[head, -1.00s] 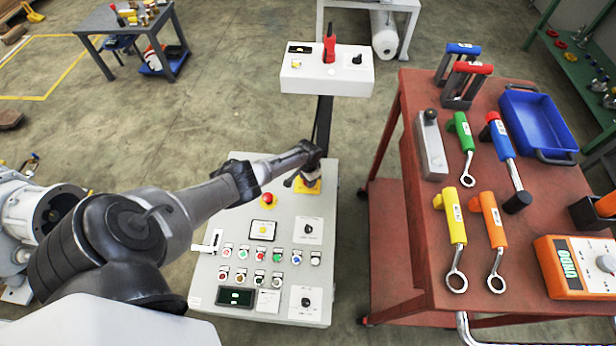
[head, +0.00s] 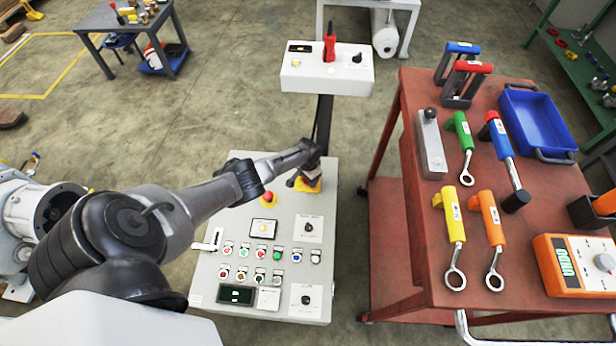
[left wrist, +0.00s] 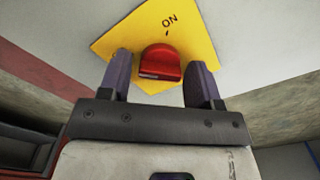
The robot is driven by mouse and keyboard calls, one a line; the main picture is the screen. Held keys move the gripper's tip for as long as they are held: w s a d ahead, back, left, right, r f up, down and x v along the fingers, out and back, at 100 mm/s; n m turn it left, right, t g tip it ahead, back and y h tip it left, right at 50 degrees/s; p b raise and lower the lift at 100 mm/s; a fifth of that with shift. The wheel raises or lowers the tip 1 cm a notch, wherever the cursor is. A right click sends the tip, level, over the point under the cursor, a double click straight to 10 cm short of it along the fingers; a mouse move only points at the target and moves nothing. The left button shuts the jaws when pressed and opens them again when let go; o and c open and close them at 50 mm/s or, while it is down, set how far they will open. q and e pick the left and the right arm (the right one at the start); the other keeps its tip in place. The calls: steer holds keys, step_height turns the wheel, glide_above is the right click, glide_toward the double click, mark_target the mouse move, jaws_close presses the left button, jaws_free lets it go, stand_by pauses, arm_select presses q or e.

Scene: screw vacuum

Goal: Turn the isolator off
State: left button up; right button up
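The isolator is a red knob (left wrist: 161,62) on a yellow plate (left wrist: 196,35) marked "ON", with a small tick under the word. In the head view the yellow plate (head: 309,187) sits at the upper right of the grey control panel, and my arm mostly hides the knob. My left gripper (left wrist: 159,74) is open, with one finger on each side of the red knob. Gaps show between the knob and both fingers. The left gripper also shows in the head view (head: 302,182), over the yellow plate. My right gripper is not in view.
The control panel (head: 210,287) carries a red emergency button (head: 267,198), several coloured buttons and rotary switches close to the arm. A white box (head: 300,80) stands behind it. A red tool trolley (head: 400,230) with tools stands to the right.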

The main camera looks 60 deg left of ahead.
arm_select(q)
steer(key=shift+o, duration=0.8)
step_height(320, 180, up, 14)
steer(key=p, duration=0.9)
steer(key=shift+f, duration=0.15)
